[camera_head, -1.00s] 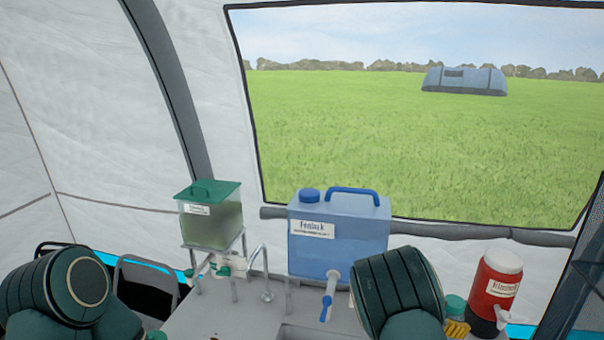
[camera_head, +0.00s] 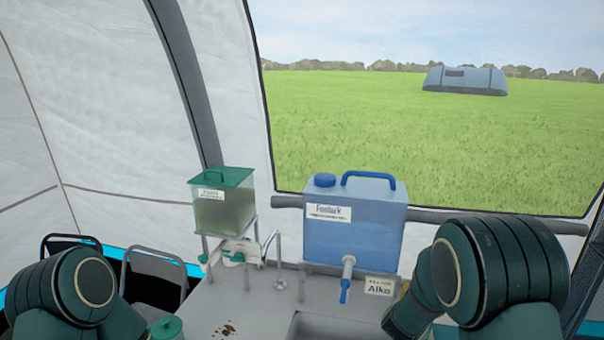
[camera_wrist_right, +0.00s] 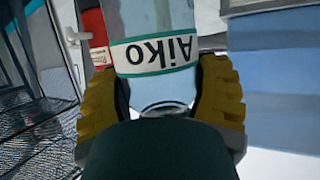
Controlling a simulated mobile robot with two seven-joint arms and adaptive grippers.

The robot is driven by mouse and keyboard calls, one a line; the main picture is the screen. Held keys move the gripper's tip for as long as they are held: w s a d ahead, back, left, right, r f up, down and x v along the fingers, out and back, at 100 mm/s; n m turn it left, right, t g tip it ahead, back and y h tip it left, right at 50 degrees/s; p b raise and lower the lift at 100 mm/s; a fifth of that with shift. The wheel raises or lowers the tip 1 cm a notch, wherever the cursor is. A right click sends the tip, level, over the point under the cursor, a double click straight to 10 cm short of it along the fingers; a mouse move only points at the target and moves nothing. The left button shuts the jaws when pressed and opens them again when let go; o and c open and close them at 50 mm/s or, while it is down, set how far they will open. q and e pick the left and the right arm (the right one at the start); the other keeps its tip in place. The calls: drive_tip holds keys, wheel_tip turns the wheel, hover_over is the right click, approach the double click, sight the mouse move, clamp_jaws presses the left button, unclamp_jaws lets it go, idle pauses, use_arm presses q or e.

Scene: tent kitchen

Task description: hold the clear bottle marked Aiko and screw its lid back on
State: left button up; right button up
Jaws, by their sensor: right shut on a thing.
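The clear bottle marked Aiko (camera_wrist_right: 158,82) fills the middle of the right wrist view, with its label upside down there. My right gripper (camera_wrist_right: 160,95) is shut on it, one yellow finger pad on each side. In the head view the Aiko label (camera_head: 380,287) shows upright, just left of my right arm, which hides most of that gripper. A dark round ring, perhaps the bottle's mouth, shows at the lower end in the wrist view. I cannot make out the bottle's lid. My left arm shows at the lower left, but its gripper is out of view.
A green-topped object (camera_head: 165,327) is at the lower left. Brown crumbs (camera_head: 228,328) lie on the grey counter near a sink (camera_head: 330,325).

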drive_tip(key=s+a+r+n+t+y+b, duration=0.2)
drive_tip(key=a+n+y, duration=0.5)
drive_tip(key=a, duration=0.5)
drive_tip(key=shift+s+a+n+t+y+b, duration=0.15)
drive_tip(key=shift+s+n+t+y+b, duration=0.2)
drive_tip(key=shift+s+y+b, duration=0.4)
drive_tip(key=s+a+f+n+g+y, duration=0.3)
drive_tip(key=a+f+n+y, duration=0.2)
drive_tip(key=a, duration=0.3)
drive_tip(key=s+a+f+n+g+y, duration=0.3)
drive_tip(key=a+f+n+g+y, duration=0.1)
drive_tip(key=a+n+y, duration=0.3)
drive_tip(key=shift+s+a+f, duration=0.25)
drive_tip(key=shift+a+f, duration=0.4)
drive_tip(key=shift+f, duration=0.25)
drive_tip(key=shift+n+g, duration=0.25)
